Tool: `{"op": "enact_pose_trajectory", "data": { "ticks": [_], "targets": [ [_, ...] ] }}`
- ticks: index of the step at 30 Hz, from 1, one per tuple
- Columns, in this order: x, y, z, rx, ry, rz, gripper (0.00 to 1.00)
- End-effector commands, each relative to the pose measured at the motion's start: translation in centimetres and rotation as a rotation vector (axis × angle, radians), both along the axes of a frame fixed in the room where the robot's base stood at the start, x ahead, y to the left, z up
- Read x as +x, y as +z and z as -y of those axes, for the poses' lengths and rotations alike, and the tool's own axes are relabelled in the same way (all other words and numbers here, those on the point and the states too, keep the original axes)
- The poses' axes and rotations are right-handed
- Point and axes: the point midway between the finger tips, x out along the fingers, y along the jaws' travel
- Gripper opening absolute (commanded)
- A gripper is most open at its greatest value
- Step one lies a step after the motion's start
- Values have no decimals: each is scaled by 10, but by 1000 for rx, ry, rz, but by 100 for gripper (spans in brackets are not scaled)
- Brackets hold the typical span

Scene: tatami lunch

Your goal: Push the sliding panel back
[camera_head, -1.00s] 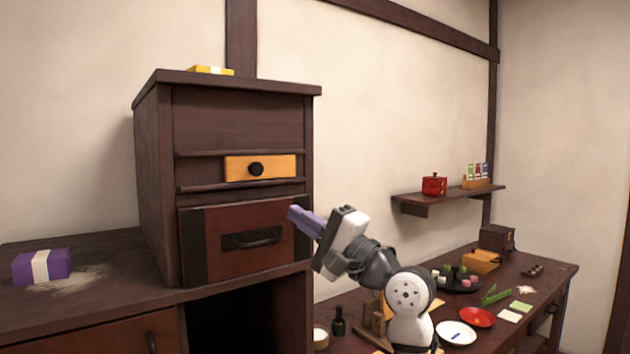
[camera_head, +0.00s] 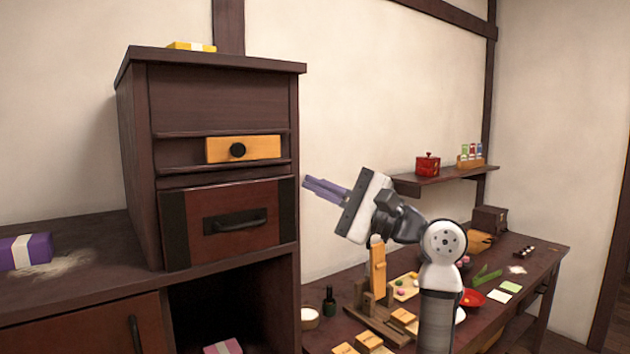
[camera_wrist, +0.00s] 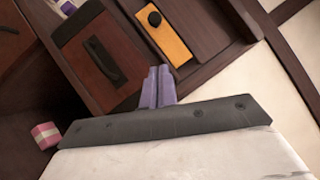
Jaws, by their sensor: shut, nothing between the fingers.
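A dark wooden cabinet (camera_head: 135,160) stands at the left. Its front has an orange panel (camera_head: 265,148) with a round black knob, between two dark horizontal rails. The orange panel also shows in the wrist view (camera_wrist: 172,42). Below it is a red-brown front (camera_head: 240,241) with black side strips and a dark handle; it also shows in the wrist view (camera_wrist: 118,38). I cannot tell for certain which piece is the sliding panel. My gripper (camera_head: 308,185) is shut and empty, its purple fingers just right of the cabinet's front edge in the picture. The fingers show in the wrist view (camera_wrist: 157,74).
A purple wrapped block (camera_head: 14,252) lies on the left counter, and a yellow one (camera_head: 185,46) on the cabinet top. A pink block (camera_head: 222,348) sits in the open space below. A low table (camera_head: 545,262) with food and dishes is at right, under a wall shelf (camera_head: 440,180).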

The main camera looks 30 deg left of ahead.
Motion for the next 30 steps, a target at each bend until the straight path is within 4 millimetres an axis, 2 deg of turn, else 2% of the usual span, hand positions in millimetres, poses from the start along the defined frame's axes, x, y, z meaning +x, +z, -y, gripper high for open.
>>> {"op": "enact_pose_trajectory", "data": {
  "ticks": [3,10,13,18,30],
  "targets": [
    [-5,12,-26,-1,3,1,0],
    [-11,27,-70,-1,1,0,0],
    [-25,34,-77,0,1,4,0],
    [-36,40,-84,0,0,1,0],
    [-40,40,-86,0,-1,1,0]
  ]
}}
